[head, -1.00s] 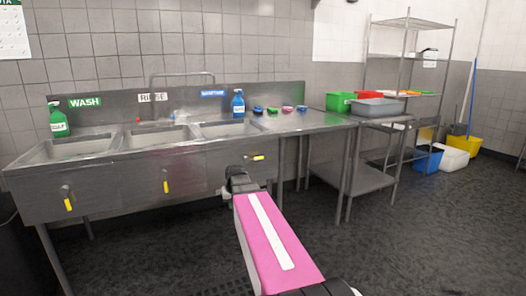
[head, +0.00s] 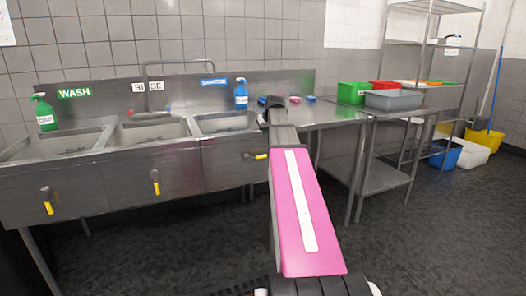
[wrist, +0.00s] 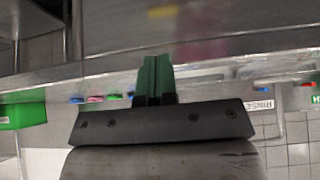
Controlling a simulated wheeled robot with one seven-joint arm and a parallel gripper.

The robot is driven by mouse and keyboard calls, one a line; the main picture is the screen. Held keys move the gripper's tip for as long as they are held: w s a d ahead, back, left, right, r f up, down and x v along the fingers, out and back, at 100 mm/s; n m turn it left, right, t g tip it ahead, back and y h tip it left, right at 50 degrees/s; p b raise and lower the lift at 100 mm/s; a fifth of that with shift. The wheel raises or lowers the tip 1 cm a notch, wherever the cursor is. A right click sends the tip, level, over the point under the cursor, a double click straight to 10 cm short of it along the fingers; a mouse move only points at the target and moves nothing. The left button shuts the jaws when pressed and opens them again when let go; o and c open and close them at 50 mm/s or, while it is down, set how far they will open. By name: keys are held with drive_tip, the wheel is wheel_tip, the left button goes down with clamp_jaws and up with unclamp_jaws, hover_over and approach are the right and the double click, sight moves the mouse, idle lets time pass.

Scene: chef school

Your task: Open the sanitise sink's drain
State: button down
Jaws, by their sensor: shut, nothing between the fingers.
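The sanitise sink (head: 222,123) is the rightmost of three basins, under a blue label (head: 214,81). Its drain lever (head: 257,157) has a yellow grip lying level on the sink's front; part of it may be behind my arm. My gripper (head: 270,101) shows as a dark end above and slightly right of that lever, near the sink's right end. In the wrist view its green fingers (wrist: 154,78) are together with nothing between them. A blurred yellow patch (wrist: 163,12) shows beyond them on grey metal; I cannot tell whether it is the lever or a reflection.
The wash lever (head: 48,207) and rinse lever (head: 156,182) hang down. A green bottle (head: 44,112) and a blue bottle (head: 241,94) stand at the sinks' back. A green crate (head: 353,93) and grey tub (head: 394,100) sit on the right counter. Dark floor lies open at right.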

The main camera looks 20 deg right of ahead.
hover_over(262, 156)
drive_tip(key=f, duration=0.8)
drive_tip(key=shift+w+a+f, duration=0.1)
drive_tip(key=shift+w, duration=0.3)
drive_tip(key=f, duration=0.3)
drive_tip(key=shift+s, duration=0.3)
drive_tip(key=shift+s+f, duration=0.1)
drive_tip(key=shift+f, duration=0.45)
drive_tip(key=shift+f, duration=0.1)
